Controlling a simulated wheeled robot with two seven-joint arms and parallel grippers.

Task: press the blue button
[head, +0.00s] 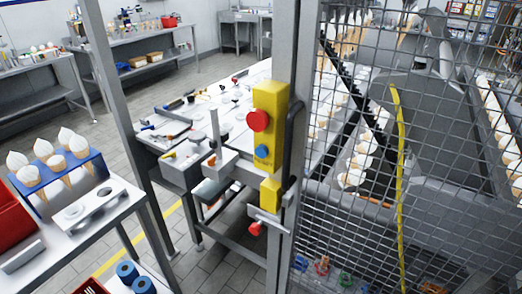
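The blue button (262,152) is a small round button on the front of a yellow control box (272,100). The box is fixed to a grey metal post near the middle of the head view. A larger red button (258,121) sits just above the blue one. Nothing covers the blue button. Neither of my grippers shows in the head view.
A wire mesh fence (450,130) fills the right side, with rows of cones behind it. A smaller yellow box (270,194) is below the control box. At left, a blue rack (62,172) holds cones on a white table. Grey tiled floor shows between tables.

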